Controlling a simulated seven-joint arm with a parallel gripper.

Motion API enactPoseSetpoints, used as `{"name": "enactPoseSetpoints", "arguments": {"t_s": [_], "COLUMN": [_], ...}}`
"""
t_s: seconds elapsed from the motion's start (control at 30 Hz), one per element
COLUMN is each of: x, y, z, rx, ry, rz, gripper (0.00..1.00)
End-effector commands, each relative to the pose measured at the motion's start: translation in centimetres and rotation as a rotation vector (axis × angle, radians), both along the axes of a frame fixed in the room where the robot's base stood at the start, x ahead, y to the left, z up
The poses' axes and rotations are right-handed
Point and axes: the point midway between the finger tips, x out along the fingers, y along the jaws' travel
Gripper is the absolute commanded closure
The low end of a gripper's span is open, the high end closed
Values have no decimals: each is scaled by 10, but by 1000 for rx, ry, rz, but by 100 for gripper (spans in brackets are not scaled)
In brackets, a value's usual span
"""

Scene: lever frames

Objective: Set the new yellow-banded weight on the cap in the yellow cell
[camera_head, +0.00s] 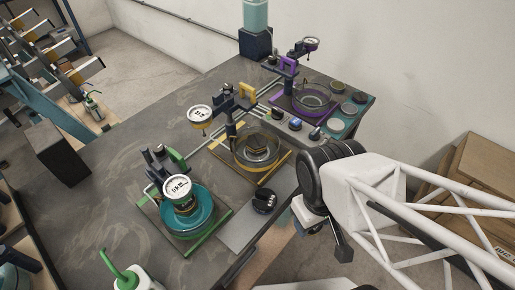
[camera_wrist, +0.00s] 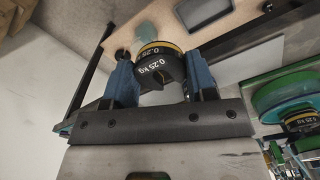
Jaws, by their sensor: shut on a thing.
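My gripper (camera_wrist: 160,80) is shut on a dark weight with a yellow band (camera_wrist: 158,62), marked 0.25 kg, held between its two blue fingers. In the head view my gripper (camera_head: 305,217) is at the right front of the bench, right of and nearer than the yellow cell; the held weight cannot be made out there. The yellow cell (camera_head: 264,177) stands mid-bench with a yellow-edged base and a round clear dish. A dark, flat-topped cap (camera_head: 257,144) sits inside the dish. A white dial with a yellow rim (camera_head: 200,116) is beside the cell.
A green cell (camera_head: 187,222) with a teal ring and white dial is at front left. A purple cell (camera_head: 308,101) is behind right, beside a rack of round discs (camera_head: 340,124). A dark round piece (camera_head: 265,199) stands on a grey plate (camera_head: 240,232) between green cell and gripper.

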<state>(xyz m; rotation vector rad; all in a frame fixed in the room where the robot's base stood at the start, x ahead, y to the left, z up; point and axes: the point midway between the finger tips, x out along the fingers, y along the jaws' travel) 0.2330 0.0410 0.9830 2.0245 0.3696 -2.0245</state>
Motion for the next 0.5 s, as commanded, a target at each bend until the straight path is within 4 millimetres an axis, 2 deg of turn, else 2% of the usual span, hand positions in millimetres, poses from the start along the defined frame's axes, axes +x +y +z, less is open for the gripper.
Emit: {"name": "enactPoseSetpoints", "arguments": {"t_s": [0.33,0.5], "x": [1,8], "y": [0,2], "z": [1,5], "rx": [0,0], "ry": [0,0], "rz": [0,1], "gripper": [80,80]}}
